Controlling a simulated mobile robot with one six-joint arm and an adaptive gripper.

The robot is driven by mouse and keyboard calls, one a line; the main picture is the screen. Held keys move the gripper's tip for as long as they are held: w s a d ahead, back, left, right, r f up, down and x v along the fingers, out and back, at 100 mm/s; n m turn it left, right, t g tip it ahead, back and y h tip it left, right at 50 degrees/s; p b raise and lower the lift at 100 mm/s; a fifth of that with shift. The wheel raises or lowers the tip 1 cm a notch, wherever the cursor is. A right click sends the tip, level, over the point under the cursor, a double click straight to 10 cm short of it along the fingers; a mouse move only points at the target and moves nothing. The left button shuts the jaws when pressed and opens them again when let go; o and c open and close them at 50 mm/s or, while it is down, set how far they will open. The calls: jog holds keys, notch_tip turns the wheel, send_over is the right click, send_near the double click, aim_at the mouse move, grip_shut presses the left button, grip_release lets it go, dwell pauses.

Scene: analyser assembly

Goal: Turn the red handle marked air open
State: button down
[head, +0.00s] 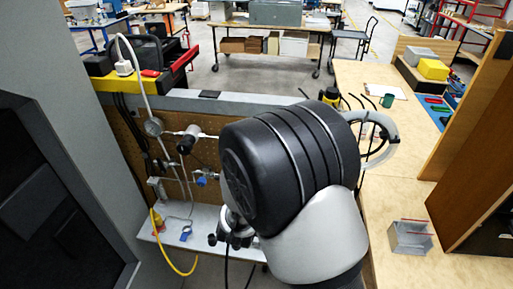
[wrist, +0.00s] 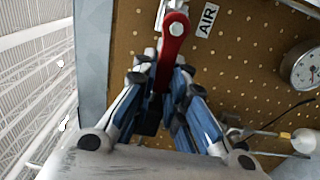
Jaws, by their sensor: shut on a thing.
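The red handle (wrist: 172,45) shows in the wrist view at the top middle, beside a white label reading AIR (wrist: 206,20). It is pivoted on a round silver bolt at its upper end and slopes down slightly to the left. My gripper (wrist: 158,85) is shut on the handle's lower part, with a blue-sided finger on each side. In the head view my gripper (head: 233,232) is low in the middle, partly hidden by my arm. I cannot make out the red handle there.
A brown pegboard (wrist: 250,65) lies behind the handle, with a round gauge (wrist: 304,68) to the right. In the head view, a blue-handled valve (head: 202,181) and pipes are on the board. A yellow hose (head: 173,258) hangs low left. A wooden bench (head: 385,200) stands right.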

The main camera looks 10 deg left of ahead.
jog(key=shift+f, duration=0.1)
dwell(0.3)
jog(key=c, duration=1.6)
grip_release()
jog(key=s, duration=1.2)
jog(key=shift+a, duration=0.15)
